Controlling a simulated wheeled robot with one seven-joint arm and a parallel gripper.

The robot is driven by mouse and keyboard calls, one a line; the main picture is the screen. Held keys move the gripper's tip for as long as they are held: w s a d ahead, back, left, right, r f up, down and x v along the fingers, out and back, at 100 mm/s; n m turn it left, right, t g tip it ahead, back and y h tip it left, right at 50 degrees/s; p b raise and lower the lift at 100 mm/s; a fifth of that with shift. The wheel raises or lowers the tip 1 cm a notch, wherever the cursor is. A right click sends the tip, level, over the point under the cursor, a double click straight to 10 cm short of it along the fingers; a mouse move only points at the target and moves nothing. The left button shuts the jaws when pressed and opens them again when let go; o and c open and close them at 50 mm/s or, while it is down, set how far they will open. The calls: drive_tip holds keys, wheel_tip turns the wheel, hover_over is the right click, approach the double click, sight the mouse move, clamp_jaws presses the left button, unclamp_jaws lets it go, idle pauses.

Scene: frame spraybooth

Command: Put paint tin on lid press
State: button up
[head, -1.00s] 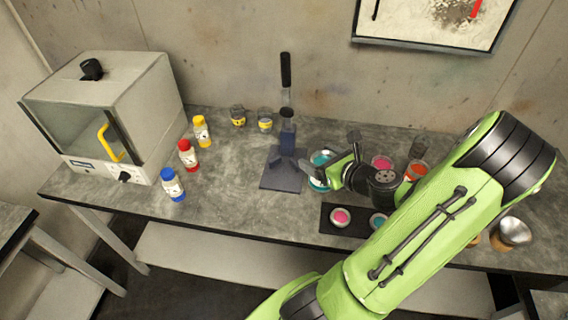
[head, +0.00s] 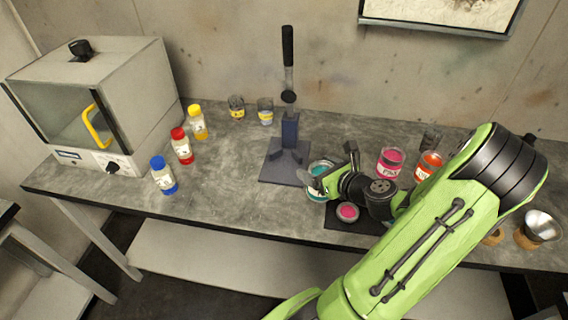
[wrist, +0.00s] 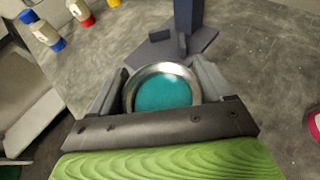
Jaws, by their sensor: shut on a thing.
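The paint tin (head: 318,193) is a metal tin with teal paint inside. It also shows in the wrist view (wrist: 163,92), between the two fingers of my gripper (wrist: 165,88). My gripper, also in the head view (head: 322,182), is shut on the tin, and the tin looks upright. The lid press (head: 284,162) is a dark blue-grey plate with a post and a long black lever. The tin is in front and to the right of its plate. In the wrist view the press (wrist: 172,45) is just beyond the tin. My gripper hides part of the tin.
Blue (head: 163,176), red (head: 181,147) and yellow-capped (head: 197,123) bottles stand left of the press. A booth box (head: 95,105) is at the far left.

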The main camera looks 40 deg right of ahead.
drive_tip(key=r+x, duration=0.1)
drive_tip(key=x, duration=0.4)
drive_tip(key=r+b+x, duration=0.1)
drive_tip(key=x, duration=0.5)
drive_tip(key=w+r+x, duration=0.1)
drive_tip(key=x, duration=0.4)
drive_tip(key=shift+w+d+f, duration=0.15)
drive_tip(key=shift+w, duration=0.3)
drive_tip(key=o, duration=1.1)
drive_tip(key=shift+c, duration=0.2)
drive_tip(key=shift+s, duration=0.1)
